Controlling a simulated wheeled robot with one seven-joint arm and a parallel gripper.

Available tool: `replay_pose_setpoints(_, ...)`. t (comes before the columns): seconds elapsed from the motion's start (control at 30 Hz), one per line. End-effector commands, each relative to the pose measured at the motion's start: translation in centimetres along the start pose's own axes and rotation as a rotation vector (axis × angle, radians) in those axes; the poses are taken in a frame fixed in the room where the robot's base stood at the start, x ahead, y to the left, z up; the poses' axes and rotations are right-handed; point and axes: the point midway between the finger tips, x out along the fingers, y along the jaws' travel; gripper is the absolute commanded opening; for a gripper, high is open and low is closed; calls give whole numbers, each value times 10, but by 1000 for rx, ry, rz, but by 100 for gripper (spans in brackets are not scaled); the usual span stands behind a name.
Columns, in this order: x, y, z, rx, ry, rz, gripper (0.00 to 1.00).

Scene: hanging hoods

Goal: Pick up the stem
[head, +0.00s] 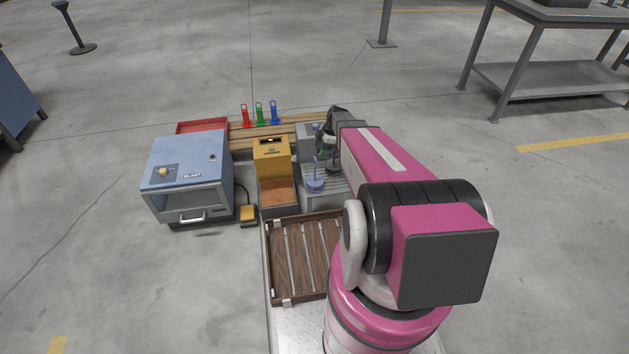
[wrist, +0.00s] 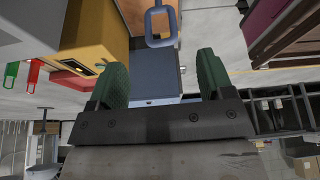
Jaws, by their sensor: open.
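A blue piece (head: 315,183) with a round base and a thin upright stem (head: 316,163) stands on the grey slatted stand in the head view. In the wrist view a blue loop (wrist: 147,27) shows ahead of my gripper; I take it to be the top of that stem. My gripper (wrist: 161,62) has green fingers spread apart with nothing between them, and the loop is beyond the fingertips. In the head view my gripper (head: 326,142) is behind and above the blue piece, partly hidden by my arm.
A blue cabinet (head: 183,165) and a yellow box (head: 272,153) stand left of the stand. Red (head: 245,117), green (head: 260,114) and blue (head: 274,113) upright pieces stand on a wooden bench behind. A slatted wooden tray (head: 290,245) lies in front.

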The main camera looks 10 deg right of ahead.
Motion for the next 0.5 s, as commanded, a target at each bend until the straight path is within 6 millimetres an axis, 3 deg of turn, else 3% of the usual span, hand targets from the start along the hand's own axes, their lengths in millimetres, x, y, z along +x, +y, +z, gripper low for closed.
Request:
replay_pose_setpoints(0.13,23,1,0,1,1,-2,74)
replay_pose_setpoints(0.37,37,0,1,2,0,0,74)
replay_pose_setpoints(0.5,54,0,2,2,1,-1,74)
